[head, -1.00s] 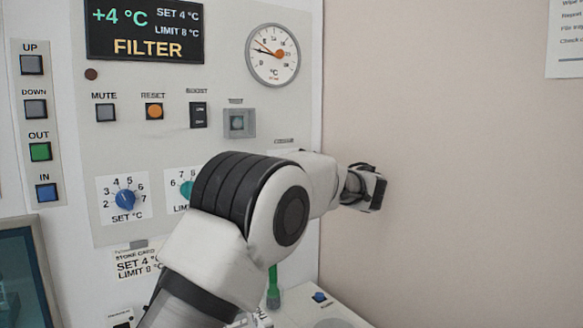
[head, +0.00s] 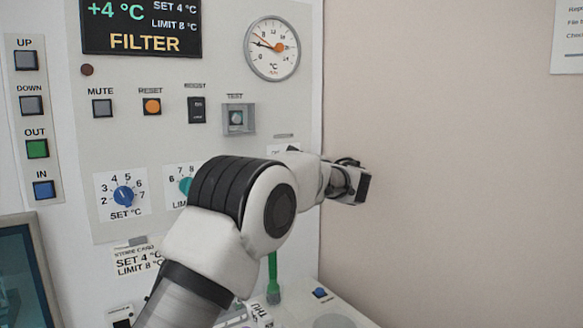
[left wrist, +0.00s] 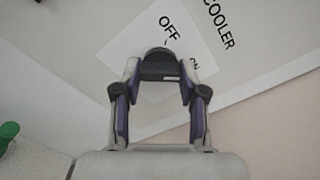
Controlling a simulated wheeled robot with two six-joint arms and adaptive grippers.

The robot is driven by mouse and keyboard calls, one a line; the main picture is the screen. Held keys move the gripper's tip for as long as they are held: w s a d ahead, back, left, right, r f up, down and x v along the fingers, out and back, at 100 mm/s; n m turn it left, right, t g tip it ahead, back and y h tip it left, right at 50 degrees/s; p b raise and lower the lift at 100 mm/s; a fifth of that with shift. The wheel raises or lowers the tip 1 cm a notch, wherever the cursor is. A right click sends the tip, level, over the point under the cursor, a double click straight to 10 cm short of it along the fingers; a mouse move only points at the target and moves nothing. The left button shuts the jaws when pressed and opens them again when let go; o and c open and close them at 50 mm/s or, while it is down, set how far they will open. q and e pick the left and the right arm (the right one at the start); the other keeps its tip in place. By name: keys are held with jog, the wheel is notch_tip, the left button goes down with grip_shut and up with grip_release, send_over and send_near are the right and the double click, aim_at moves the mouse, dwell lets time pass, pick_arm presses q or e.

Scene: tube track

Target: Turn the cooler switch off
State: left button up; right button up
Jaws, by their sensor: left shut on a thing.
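The cooler switch (left wrist: 160,66) is a dark knob on a white card marked OFF and ON, under the word COOLER, in the left wrist view. My left gripper (left wrist: 158,80) is shut on it, one finger on each side. The OFF mark lies just beyond the knob's rounded end; the ON mark is partly covered by a finger. I cannot tell the knob's exact setting. In the head view my left gripper (head: 350,184) is at the panel's right edge, and my arm hides the switch. My right gripper is not in view.
The panel holds a dial gauge (head: 272,48), a display (head: 141,28), a TEST button (head: 237,118), a BOOST switch (head: 197,110) and a blue set knob (head: 123,196). A green upright thing (head: 273,280) stands below my arm. The wall at right is bare nearby.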

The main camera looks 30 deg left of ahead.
pick_arm(q)
jog(key=shift+f+n+b, duration=0.15)
jog(key=shift+n+b, duration=0.15)
jog(key=shift+b, duration=0.25)
jog(key=n+b, duration=0.6)
jog(key=b, duration=0.1)
jog(key=n+b, duration=0.1)
jog(key=n, duration=0.1)
jog(key=n+b, duration=0.2)
jog(key=n, duration=0.1)
jog(key=shift+w+r, duration=0.1)
jog(key=shift+r, duration=0.25)
jog(key=shift+r+n+b, duration=0.2)
jog(key=shift+n+b, duration=0.9)
jog(key=shift+n, duration=1.1)
jog(key=o, duration=1.1)
jog(key=shift+f, duration=0.1)
jog(key=shift+o, duration=0.2)
